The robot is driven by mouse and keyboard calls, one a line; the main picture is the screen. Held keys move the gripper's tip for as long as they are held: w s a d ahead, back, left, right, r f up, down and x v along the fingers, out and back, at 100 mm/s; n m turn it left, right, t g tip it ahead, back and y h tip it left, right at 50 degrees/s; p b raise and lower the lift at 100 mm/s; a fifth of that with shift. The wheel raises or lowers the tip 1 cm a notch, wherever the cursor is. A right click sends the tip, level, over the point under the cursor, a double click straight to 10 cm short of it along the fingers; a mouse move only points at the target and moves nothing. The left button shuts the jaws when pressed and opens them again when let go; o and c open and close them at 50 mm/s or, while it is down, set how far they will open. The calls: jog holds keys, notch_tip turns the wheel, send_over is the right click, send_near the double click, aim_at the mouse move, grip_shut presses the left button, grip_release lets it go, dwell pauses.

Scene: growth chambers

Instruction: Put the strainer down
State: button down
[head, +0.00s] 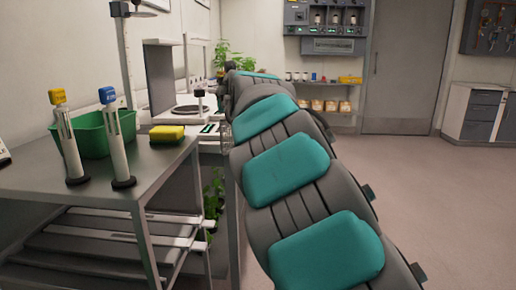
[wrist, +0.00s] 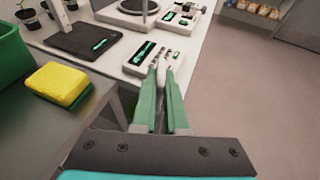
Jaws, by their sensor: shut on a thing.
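My gripper (wrist: 166,76) is shut, its two green fingers close together in the wrist view. The gripper is over the front edge of the white bench (wrist: 103,53), near a white device with small green displays (wrist: 152,56). I cannot tell whether the held thing touches anything. In the head view my arm hides most of the gripper.
A grey metal table (head: 145,160) at the left holds a green bin (head: 92,136), a yellow sponge (head: 167,133) and two capped tubes (head: 116,145). A balance-like device with a round plate (wrist: 133,6) stands on the bench. Floor (head: 420,190) to the right is clear.

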jog(key=s+d+f+m+h, duration=0.3)
jog(key=s+d+f+h, duration=0.1)
jog(key=d+f, duration=0.7)
jog(key=s+d+f+m+h, duration=0.3)
jog(key=s+d+f, duration=0.2)
jog(key=d+f, duration=0.7)
notch_tip(320, 180, down, 5)
jog(key=shift+d+m+h, duration=0.2)
jog(key=shift+m+h, duration=0.1)
jog(key=shift+h, duration=0.1)
jog(key=shift+w, duration=0.1)
